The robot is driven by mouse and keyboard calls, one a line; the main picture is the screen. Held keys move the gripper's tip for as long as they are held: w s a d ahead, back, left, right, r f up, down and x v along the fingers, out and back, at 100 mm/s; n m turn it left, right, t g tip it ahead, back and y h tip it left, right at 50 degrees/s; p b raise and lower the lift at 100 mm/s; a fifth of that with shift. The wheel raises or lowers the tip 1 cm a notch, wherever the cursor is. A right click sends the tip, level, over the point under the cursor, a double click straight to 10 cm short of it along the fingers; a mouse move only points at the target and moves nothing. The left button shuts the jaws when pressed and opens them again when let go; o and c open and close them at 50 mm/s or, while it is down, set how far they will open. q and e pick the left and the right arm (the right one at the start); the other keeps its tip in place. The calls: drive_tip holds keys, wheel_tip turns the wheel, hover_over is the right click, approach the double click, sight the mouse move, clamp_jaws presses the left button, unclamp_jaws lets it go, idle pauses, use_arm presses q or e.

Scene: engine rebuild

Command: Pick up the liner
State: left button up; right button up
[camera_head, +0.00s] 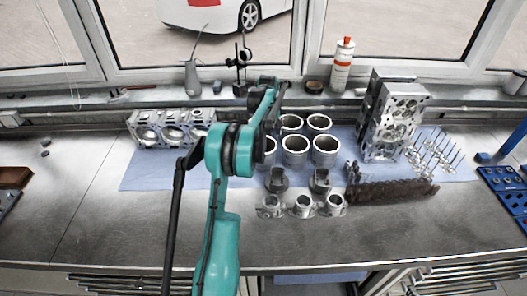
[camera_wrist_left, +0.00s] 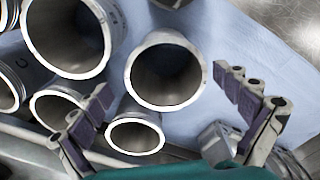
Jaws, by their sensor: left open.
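Several grey metal liners, open-topped cylinders, stand on a blue mat; one front liner (camera_head: 295,156) has another liner (camera_head: 325,155) on its right. A back liner (camera_head: 319,122) stands behind them, and my arm partly covers those at the left. My left gripper (camera_wrist_left: 160,85) is open and empty. In the left wrist view its fingers are spread either side of a middle liner (camera_wrist_left: 165,75) and a smaller-looking liner (camera_wrist_left: 135,133). Another liner (camera_wrist_left: 70,38) is at upper left. I cannot tell the height of the fingers over them. My right gripper is not in view.
A cylinder head (camera_head: 165,132) lies left and an engine block (camera_head: 392,118) stands right. Pistons (camera_head: 320,181), bearing-like parts (camera_head: 303,206), a dark camshaft-like part (camera_head: 390,191) and valves (camera_head: 432,150) lie around.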

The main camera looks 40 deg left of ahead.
sight(270, 157)
use_arm(q)
drive_tip(key=f, duration=0.3)
drive_tip(key=a+f+b, duration=0.1)
drive_tip(key=f, duration=0.5)
drive_tip(key=shift+a, duration=0.35)
drive_tip(key=shift+s+r, duration=0.1)
drive_tip(key=c, duration=1.2)
